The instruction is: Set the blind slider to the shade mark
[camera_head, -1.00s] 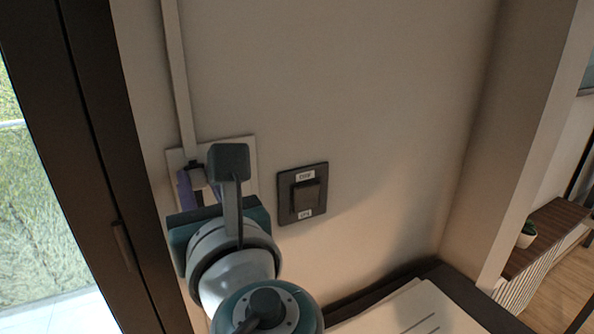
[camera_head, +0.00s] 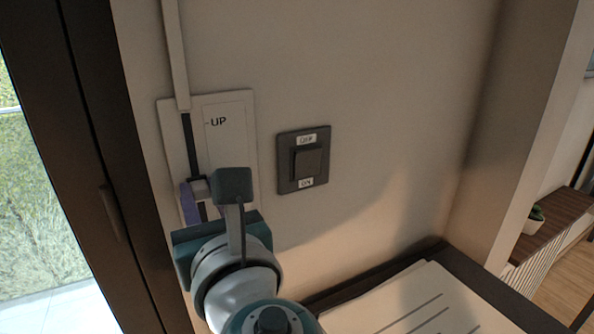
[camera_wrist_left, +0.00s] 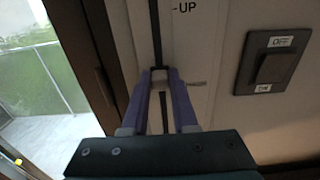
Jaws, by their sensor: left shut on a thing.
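The blind slider's white plate (camera_head: 228,107) is on the wall, with a dark vertical slot (camera_head: 189,148) and an "UP" mark (camera_head: 217,122) near its top. My left gripper (camera_head: 193,190) is at the slot, well below the "UP" mark. In the left wrist view its two purple fingers are shut on the light grey slider knob (camera_wrist_left: 159,77). The plate's lower part is hidden behind my gripper and arm, and no shade mark can be read. My right gripper is not in view.
A dark wall switch (camera_head: 303,160) with "OFF" and "ON" labels is just right of the plate. A dark-framed glass door (camera_head: 112,215) is on the left. Below right, papers (camera_head: 410,305) lie on a dark surface.

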